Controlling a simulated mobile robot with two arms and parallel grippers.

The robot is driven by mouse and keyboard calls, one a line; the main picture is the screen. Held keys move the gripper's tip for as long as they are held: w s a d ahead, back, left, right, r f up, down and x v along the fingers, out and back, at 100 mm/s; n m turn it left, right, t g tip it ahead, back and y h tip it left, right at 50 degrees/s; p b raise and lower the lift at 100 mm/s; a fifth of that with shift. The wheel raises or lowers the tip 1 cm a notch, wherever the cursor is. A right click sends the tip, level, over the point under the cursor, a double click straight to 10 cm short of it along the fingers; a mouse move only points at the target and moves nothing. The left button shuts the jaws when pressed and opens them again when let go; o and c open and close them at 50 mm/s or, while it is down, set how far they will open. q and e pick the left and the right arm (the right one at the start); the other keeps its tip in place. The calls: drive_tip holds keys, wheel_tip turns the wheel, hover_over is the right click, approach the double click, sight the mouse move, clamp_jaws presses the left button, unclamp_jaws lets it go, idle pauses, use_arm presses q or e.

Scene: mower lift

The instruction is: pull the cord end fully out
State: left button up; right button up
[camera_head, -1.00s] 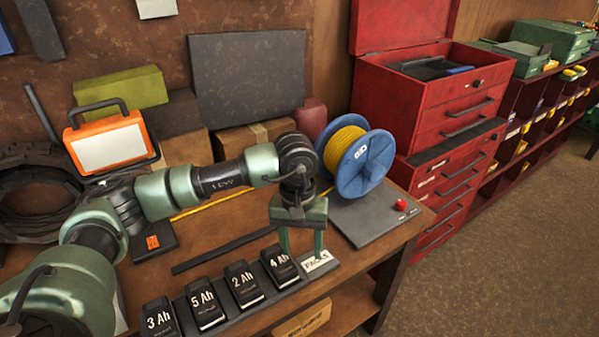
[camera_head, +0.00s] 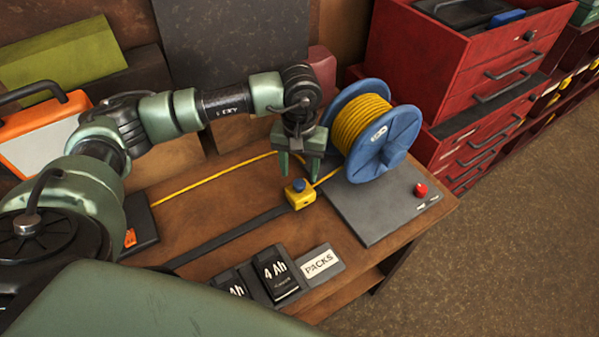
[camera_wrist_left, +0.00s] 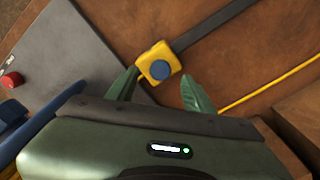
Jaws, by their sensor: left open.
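A yellow cord (camera_head: 215,178) runs across the brown bench from the left toward the blue reel (camera_head: 385,150), which stands upright with yellow cord wound on it. A short yellow stretch also shows between the reel and a yellow block with a blue knob (camera_head: 300,197). I cannot make out the cord's free end. My left gripper (camera_head: 299,172) points down, open and empty, just behind the block and left of the reel. In the left wrist view, the block (camera_wrist_left: 158,65) shows beyond the fingertips and the cord (camera_wrist_left: 270,83) lies to the right. My right gripper is out of view.
A dark strip (camera_head: 225,238) leads left from the block. A grey plate (camera_head: 375,210) with a red button (camera_head: 420,190) lies under the reel. Battery packs (camera_head: 275,270) line the front edge. A red tool chest (camera_head: 465,70) stands behind right.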

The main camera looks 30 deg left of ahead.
sight(300, 183)
use_arm(q)
wheel_tip(300, 183, down, 4)
drive_tip(key=shift+w+r+p, duration=0.1)
drive_tip(key=shift+r+p, duration=0.15)
drive_tip(key=shift+p, duration=0.25)
drive_tip(key=shift+f, duration=0.4)
drive_tip(key=c, duration=0.3)
clamp_jaws()
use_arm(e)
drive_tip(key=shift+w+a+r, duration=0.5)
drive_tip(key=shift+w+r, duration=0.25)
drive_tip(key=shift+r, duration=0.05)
use_arm(q)
drive_tip(key=shift+w+r, duration=0.1)
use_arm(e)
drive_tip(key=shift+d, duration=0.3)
